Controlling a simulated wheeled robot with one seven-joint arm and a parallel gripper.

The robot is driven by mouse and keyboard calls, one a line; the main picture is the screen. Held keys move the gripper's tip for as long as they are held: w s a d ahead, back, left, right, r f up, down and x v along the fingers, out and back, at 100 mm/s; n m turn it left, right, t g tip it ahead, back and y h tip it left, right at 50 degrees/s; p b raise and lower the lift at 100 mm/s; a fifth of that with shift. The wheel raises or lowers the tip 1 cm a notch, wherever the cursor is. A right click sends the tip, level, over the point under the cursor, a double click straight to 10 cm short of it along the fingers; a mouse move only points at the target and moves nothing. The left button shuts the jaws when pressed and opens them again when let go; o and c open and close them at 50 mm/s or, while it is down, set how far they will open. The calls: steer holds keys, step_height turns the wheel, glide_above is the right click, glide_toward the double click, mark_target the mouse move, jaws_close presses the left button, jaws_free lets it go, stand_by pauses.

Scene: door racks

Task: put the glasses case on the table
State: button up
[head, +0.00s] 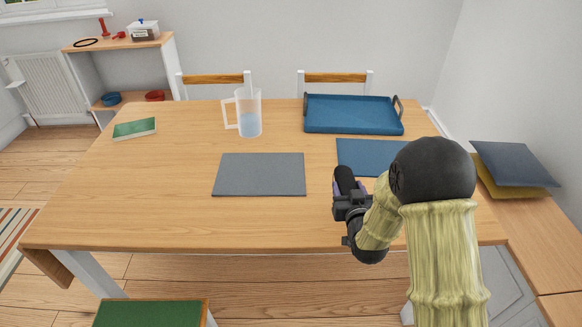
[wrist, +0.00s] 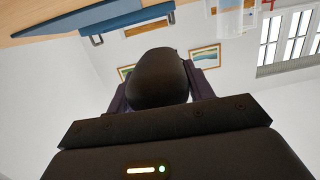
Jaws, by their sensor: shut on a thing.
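The glasses case is a dark, rounded thing; in the wrist view the case (wrist: 157,78) sits between my two fingers. In the head view the case (head: 344,178) shows as a small dark end, with the rest hidden by my gripper (head: 350,188). My gripper is shut on it, over the front right part of the wooden table (head: 170,205). I cannot tell how high the case is above the tabletop.
A grey mat (head: 259,174) lies left of my gripper and a blue mat (head: 365,155) lies behind it. A blue tray (head: 352,115), a clear jug (head: 248,112) and a green book (head: 134,128) stand farther back. The table's left front is clear.

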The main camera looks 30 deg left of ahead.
steer(key=shift+w+d+f, duration=0.1)
steer(key=shift+f, duration=1.4)
steer(key=shift+w+f, duration=0.1)
steer(key=shift+f, duration=1.35)
steer(key=shift+f, duration=0.1)
steer(key=shift+f, duration=2)
steer(key=shift+f, duration=0.1)
steer(key=o, duration=0.9)
steer(key=shift+b, duration=0.3)
steer(key=shift+o, duration=0.5)
steer(key=shift+r, duration=0.2)
steer(key=v, duration=1.2)
steer(key=shift+f+b, duration=0.15)
steer(key=shift+b, duration=0.15)
